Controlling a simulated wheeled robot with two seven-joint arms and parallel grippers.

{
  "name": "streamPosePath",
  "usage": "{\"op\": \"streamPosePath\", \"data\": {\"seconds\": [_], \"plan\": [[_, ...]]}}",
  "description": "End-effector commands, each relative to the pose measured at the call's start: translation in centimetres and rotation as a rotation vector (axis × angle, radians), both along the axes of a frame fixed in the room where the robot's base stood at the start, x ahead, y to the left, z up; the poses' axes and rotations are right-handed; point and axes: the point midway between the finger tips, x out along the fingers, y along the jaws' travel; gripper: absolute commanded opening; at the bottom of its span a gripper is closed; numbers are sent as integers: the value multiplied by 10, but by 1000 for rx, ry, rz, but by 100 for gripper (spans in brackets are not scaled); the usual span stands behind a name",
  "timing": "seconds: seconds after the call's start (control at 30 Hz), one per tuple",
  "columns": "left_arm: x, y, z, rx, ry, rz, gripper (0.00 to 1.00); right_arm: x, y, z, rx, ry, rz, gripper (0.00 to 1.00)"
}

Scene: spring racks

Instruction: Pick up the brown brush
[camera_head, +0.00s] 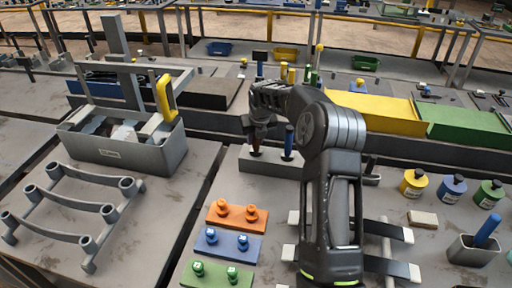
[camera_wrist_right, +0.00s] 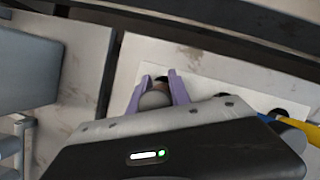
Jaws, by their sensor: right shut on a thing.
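The brown brush (camera_head: 256,140) stands upright at the left end of a grey holder block (camera_head: 270,164), its top hidden by my right gripper (camera_head: 258,124). In the right wrist view my right gripper (camera_wrist_right: 159,90) has its two purple fingers on either side of the rounded brush end (camera_wrist_right: 155,99), shut on it. In the head view the brush foot is still at the holder; whether it is lifted at all I cannot tell. My left gripper is not in view.
A blue-handled brush (camera_head: 289,139) stands just right in the same holder. A grey toolbox (camera_head: 150,155) with a yellow handle is at the left. Orange (camera_head: 237,215), blue and green plates with knobs lie in front. Small jars (camera_head: 452,187) stand at the right.

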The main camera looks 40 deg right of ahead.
Motion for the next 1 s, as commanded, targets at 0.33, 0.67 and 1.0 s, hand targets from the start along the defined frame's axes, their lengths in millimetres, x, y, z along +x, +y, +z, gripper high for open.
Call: {"op": "streamPosePath", "data": {"seconds": [0.33,0.67,1.0], "plan": [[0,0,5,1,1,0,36,0,0,6,0,-1,0,0],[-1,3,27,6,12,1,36,1,0,59,-1,-4,-1,0],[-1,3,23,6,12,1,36,0,-1,100,0,-1,-1,0]]}}
